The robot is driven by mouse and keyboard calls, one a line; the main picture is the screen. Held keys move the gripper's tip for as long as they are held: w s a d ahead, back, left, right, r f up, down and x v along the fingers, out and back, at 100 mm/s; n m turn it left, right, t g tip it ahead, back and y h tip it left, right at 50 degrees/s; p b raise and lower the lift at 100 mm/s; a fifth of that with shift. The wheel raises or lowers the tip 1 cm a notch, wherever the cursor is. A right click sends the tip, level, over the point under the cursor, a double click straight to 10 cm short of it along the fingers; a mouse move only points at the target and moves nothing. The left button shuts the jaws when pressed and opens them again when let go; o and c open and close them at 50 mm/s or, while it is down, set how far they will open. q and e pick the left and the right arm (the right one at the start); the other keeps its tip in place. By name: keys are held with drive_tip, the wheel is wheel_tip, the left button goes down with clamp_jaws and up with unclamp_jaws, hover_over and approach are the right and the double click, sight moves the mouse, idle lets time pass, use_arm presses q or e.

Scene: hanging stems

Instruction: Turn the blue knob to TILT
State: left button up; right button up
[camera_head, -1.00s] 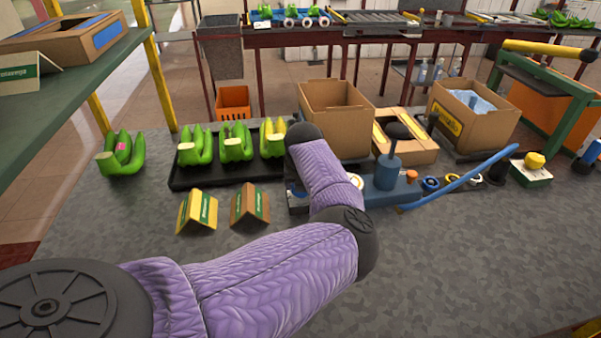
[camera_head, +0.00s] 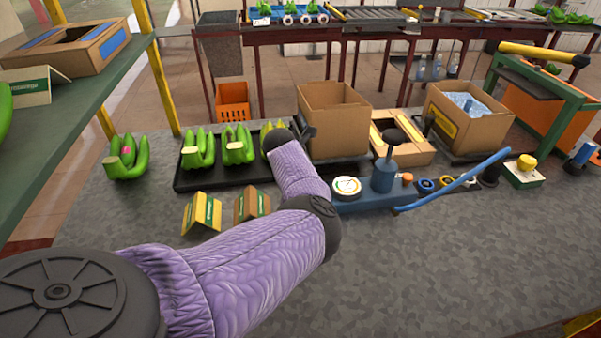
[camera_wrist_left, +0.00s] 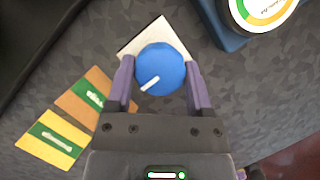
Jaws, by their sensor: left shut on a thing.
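The blue knob (camera_wrist_left: 160,68) shows in the left wrist view. It is round, with a white pointer line toward the lower left of that picture, and sits on a white square plate (camera_wrist_left: 128,47). My left gripper (camera_wrist_left: 160,84) is shut on the knob, one purple finger on each side. No TILT label can be read. In the head view my own purple-sleeved left arm hides the knob and the gripper. My right gripper is not in view.
Yellow (camera_head: 201,215) and brown (camera_head: 251,204) folded cards stand left of my forearm. A blue device with a round gauge (camera_head: 346,187) and a long blue lever (camera_head: 455,180) lies to the right. Banana bunches on a black tray (camera_head: 215,180) and cardboard boxes (camera_head: 335,118) stand behind. The front tabletop is clear.

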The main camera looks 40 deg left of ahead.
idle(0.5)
use_arm(q)
drive_tip(key=o, duration=1.3)
drive_tip(key=shift+c, duration=0.2)
drive_tip(key=shift+s+r, duration=0.1)
drive_tip(key=shift+r, duration=0.25)
drive_tip(key=p+v, duration=0.3)
drive_tip(key=v, duration=0.6)
drive_tip(key=shift+a+r, duration=0.1)
